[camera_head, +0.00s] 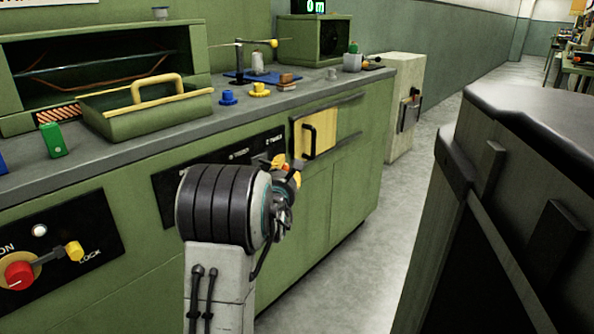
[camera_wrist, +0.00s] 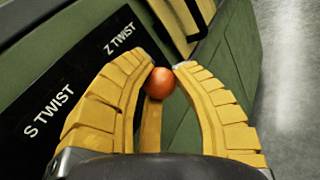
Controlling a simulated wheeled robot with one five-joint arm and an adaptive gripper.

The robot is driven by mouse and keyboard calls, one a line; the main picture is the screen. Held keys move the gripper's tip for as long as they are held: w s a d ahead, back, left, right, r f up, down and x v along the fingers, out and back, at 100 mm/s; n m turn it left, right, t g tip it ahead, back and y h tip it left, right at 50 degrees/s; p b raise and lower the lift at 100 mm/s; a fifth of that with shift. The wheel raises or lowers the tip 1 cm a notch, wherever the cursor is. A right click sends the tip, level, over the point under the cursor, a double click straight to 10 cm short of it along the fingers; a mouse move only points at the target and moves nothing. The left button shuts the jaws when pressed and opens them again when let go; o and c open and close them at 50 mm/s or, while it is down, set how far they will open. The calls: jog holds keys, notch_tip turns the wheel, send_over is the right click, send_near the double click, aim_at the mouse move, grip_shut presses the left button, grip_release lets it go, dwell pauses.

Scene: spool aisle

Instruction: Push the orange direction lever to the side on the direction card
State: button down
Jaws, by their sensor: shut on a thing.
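The black direction card (camera_wrist: 72,75) is on the green cabinet front and reads S TWIST and Z TWIST. It also shows in the head view (camera_head: 172,186), partly hidden behind my arm. The orange ball knob of the direction lever (camera_wrist: 159,85) sits between my yellow fingertips, nearer the Z TWIST end in the wrist view. My gripper (camera_wrist: 161,70) is shut on this knob. The lever's shaft is mostly hidden by the fingers. In the head view my gripper (camera_head: 279,161) is at the card's right end, with a bit of orange showing.
A yellow door panel with a black handle (camera_head: 320,135) is just right of the card. A green tray (camera_head: 145,110) stands on the counter. Grey floor (camera_head: 385,230) is open at right.

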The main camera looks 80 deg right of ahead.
jog(key=c, duration=0.9)
grip_release()
jog(key=shift+c, duration=0.2)
jog(key=a, duration=1.2)
jog(key=shift+s, duration=0.3)
